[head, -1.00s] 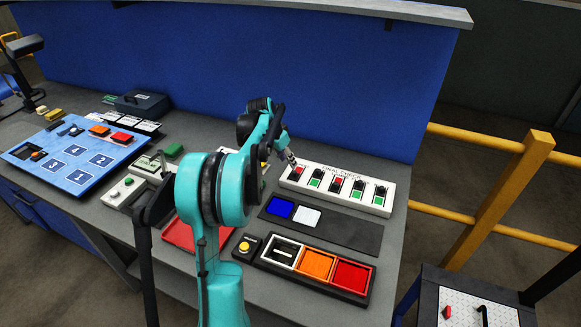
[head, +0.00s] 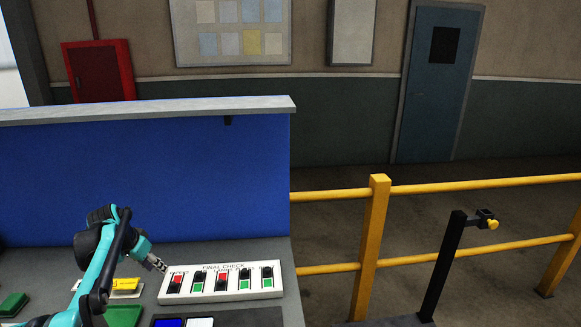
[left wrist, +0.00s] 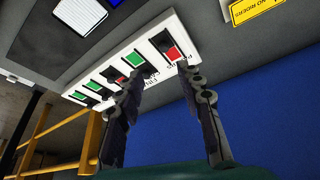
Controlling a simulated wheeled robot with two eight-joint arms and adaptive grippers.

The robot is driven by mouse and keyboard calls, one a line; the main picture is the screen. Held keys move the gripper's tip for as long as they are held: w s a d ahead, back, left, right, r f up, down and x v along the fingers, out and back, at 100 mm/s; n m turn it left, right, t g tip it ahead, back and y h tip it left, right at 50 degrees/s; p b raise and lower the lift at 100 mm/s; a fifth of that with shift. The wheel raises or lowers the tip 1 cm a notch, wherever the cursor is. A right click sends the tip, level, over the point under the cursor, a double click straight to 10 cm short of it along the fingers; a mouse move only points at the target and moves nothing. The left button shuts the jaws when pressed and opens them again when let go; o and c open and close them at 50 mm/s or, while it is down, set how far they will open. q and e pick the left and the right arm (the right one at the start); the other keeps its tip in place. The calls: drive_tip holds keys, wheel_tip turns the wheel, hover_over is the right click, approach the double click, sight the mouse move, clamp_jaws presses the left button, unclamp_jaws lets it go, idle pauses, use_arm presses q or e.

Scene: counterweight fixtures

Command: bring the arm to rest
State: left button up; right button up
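The white FINAL CHECK panel (head: 235,292) lies on the grey bench, with a row of red and green rocker switches. The leftmost switch (head: 176,284) shows red. The left gripper (head: 160,265) is beside the panel's left end, its tips close to that switch; contact cannot be told. In the left wrist view, the two fingers of the left gripper (left wrist: 165,74) stand apart with nothing between them, and the panel (left wrist: 152,50) lies beyond the tips. The teal left arm is bent and reaches in from the lower left. My right gripper is not in view.
A blue divider (head: 200,180) stands behind the panel. Green blocks (head: 122,316) and a yellow item (head: 126,285) lie left of it, and blue and white tiles (head: 199,322) in front. Yellow railings (head: 372,245) and a black post (head: 443,265) stand to the right.

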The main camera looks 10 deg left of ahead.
use_arm(q)
drive_tip(key=s+d+r, duration=0.2)
drive_tip(key=s+d, duration=0.2)
drive_tip(key=d, duration=0.5)
drive_tip(key=s+d+r, duration=0.2)
drive_tip(key=s+d, duration=0.2)
drive_tip(key=d, duration=0.5)
drive_tip(key=s+d+f+t, duration=0.1)
drive_tip(key=s+d+f, duration=0.3)
drive_tip(key=s+d, duration=0.3)
drive_tip(key=s+d+f+n+t+b, duration=0.1)
drive_tip(key=s+d+f, duration=0.3)
drive_tip(key=s+d, duration=0.3)
drive_tip(key=shift+s+n+t+y, duration=0.3)
drive_tip(key=shift+s+t, duration=0.1)
drive_tip(key=shift+s, duration=0.65)
drive_tip(key=shift+s, duration=0.1)
